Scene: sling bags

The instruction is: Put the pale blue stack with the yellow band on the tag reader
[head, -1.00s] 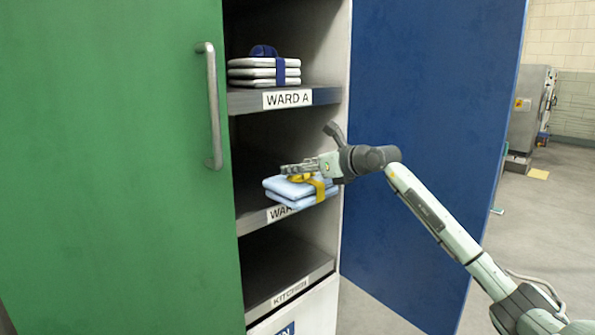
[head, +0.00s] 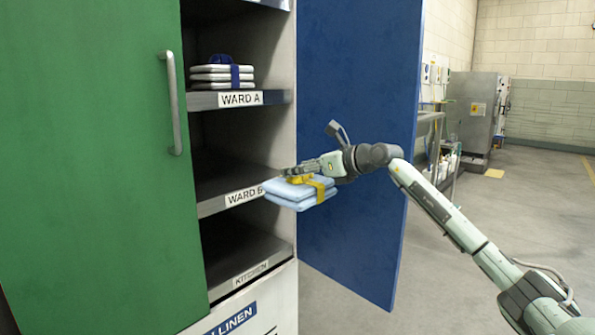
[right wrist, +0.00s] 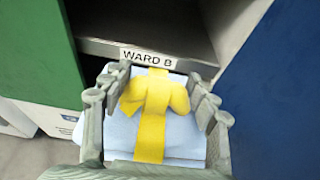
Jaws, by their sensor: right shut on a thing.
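The pale blue stack with the yellow band (head: 295,194) hangs in front of the linen cabinet, by the edge of the WARD B shelf. My right gripper (head: 297,176) is shut on it from above, at the yellow bow. In the right wrist view the stack (right wrist: 183,132) lies between the two fingers, and the yellow bow (right wrist: 152,100) shows between them. The WARD B shelf (head: 222,188) is empty where I can see it. The tag reader is not seen in these frames. My left gripper is not in view.
A white stack with a dark blue band (head: 222,74) lies on the WARD A shelf (head: 200,101). The green door (head: 85,170) is at left; the open blue door (head: 360,140) stands just behind my right arm. Open floor (head: 530,235) lies to the right.

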